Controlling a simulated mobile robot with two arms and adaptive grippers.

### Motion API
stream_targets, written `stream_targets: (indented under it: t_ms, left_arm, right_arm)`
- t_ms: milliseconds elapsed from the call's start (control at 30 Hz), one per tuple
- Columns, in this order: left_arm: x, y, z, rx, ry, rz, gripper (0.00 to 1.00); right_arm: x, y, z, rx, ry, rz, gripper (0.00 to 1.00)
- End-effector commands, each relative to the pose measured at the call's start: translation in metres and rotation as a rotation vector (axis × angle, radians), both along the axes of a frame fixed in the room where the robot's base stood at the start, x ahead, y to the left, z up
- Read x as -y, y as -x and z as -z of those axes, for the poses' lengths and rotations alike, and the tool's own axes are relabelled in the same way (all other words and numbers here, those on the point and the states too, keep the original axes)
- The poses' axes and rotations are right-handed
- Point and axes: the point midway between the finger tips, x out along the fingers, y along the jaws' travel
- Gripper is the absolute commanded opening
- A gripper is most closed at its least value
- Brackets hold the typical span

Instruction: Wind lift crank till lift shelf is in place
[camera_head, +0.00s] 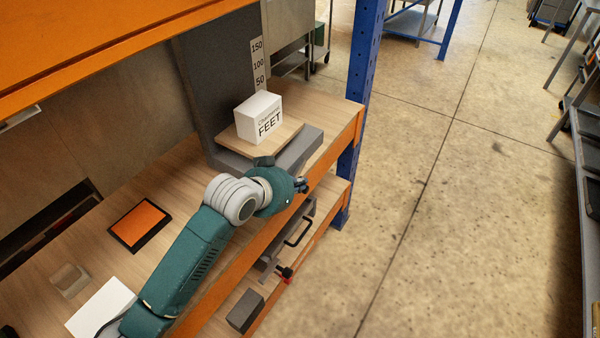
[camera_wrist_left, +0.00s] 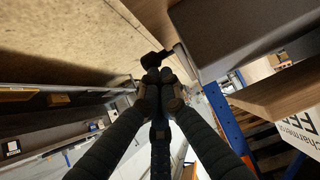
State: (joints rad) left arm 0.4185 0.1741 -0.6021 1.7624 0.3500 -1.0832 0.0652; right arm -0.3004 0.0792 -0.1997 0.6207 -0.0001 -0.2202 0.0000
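The lift has a grey column (camera_head: 205,75) with a scale marked 50, 100 and 150. Its wooden lift shelf (camera_head: 279,133) carries a white box (camera_head: 258,118) lettered "FEET" and sits low, below the 50 mark. The grey lift base (camera_head: 300,150) is under it. My left gripper (camera_head: 302,185) is at the front of the base, mostly hidden by its wrist. In the left wrist view, its fingers (camera_wrist_left: 160,88) come together on the black lift crank (camera_wrist_left: 153,62), whose arm runs to the grey base. My right gripper is not in view.
The lift stands on a wooden rack shelf (camera_head: 185,175) with an orange front beam and a blue post (camera_head: 362,60). An orange pad (camera_head: 139,223) lies left of my arm. A black handle (camera_head: 300,231) and a grey block (camera_head: 245,311) are below. Open floor lies right.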

Motion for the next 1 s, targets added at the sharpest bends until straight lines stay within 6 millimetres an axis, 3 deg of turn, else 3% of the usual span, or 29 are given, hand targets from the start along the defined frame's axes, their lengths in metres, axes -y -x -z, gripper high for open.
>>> stream_targets:
  t_ms: [33, 300, 1000]
  left_arm:
    - [-0.001, 0.002, 0.002, -0.006, -0.004, 0.0, 0.0]
    - [0.0, 0.001, 0.019, -0.004, -0.002, 0.001, 0.0]
    - [0.002, -0.002, 0.035, -0.002, -0.001, 0.001, 0.0]
  right_arm:
    - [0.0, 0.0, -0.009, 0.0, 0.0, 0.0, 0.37]
    - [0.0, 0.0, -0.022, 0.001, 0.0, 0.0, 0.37]
    - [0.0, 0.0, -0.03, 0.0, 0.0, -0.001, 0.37]
